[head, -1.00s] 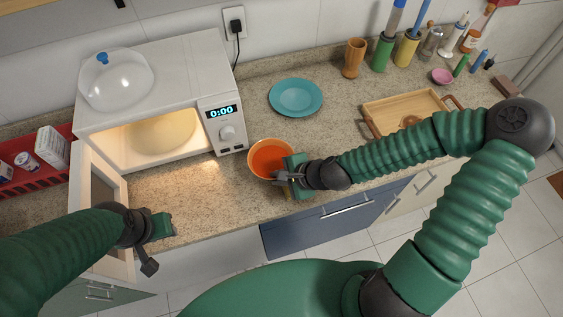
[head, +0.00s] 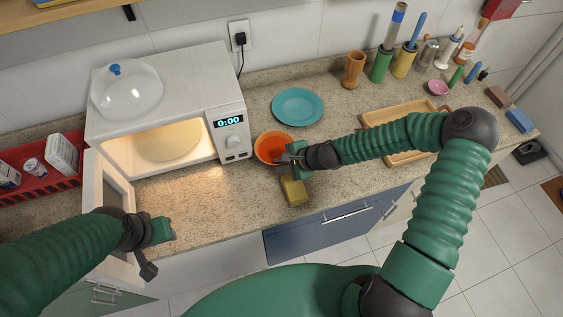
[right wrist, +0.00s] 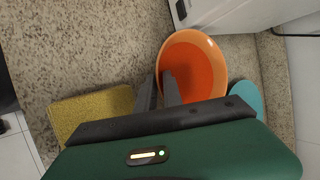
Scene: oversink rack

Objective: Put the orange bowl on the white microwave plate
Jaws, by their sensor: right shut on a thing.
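The orange bowl (head: 266,150) is just right of the microwave. It also shows in the right wrist view (right wrist: 203,62). My right gripper (head: 286,158) is shut on the bowl's near rim, with one finger (right wrist: 172,88) inside the bowl and the other outside. I cannot tell whether the bowl touches the counter. The microwave plate (head: 180,148) looks cream under the light inside the open microwave (head: 205,170). Nothing shows on it. My left gripper (head: 162,231) is near the open microwave door (head: 97,190), apart from the bowl; its fingers are not clear.
A yellow sponge (head: 294,191) lies in front of the bowl. A teal plate (head: 297,106) is behind it. A clear dome lid (head: 127,92) sits on the microwave. A wooden tray (head: 410,157) is to the right. The counter before the microwave is clear.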

